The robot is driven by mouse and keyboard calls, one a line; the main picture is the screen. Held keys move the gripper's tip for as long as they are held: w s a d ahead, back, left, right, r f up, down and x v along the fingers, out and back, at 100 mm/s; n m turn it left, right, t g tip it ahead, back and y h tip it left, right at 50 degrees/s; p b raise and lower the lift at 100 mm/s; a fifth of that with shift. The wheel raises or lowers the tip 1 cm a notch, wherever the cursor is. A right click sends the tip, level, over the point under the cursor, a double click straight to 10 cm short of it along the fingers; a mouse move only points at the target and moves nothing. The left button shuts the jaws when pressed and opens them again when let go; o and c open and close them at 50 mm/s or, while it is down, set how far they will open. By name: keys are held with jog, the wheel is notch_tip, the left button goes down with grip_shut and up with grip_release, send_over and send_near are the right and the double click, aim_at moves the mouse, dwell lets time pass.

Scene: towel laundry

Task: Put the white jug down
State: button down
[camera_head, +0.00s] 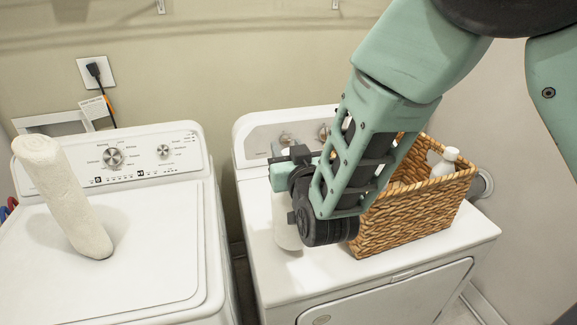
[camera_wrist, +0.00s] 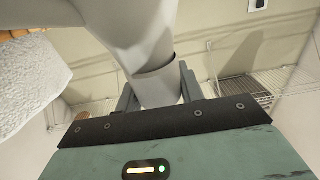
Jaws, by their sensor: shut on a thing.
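The white jug (camera_head: 285,222) is in the head view, over the front left of the dryer top, left of the wicker basket. My arm hides part of it. Its base is at or just above the dryer's surface; I cannot tell if it touches. In the wrist view the jug (camera_wrist: 158,88) sits between the two dark fingers of my gripper (camera_wrist: 158,95), which is shut on it. In the head view the fingers are mostly hidden behind my wrist.
A wicker basket (camera_head: 418,212) with a white bottle (camera_head: 445,162) stands on the dryer (camera_head: 310,280), close to my arm. A white towel-like roll (camera_head: 65,195) leans on the washer (camera_head: 120,275) at left. A narrow gap separates the machines.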

jog(key=shift+f+p, duration=0.6)
jog(key=shift+f, duration=1.35)
jog(key=c, duration=0.9)
grip_release()
jog(key=shift+f, duration=0.15)
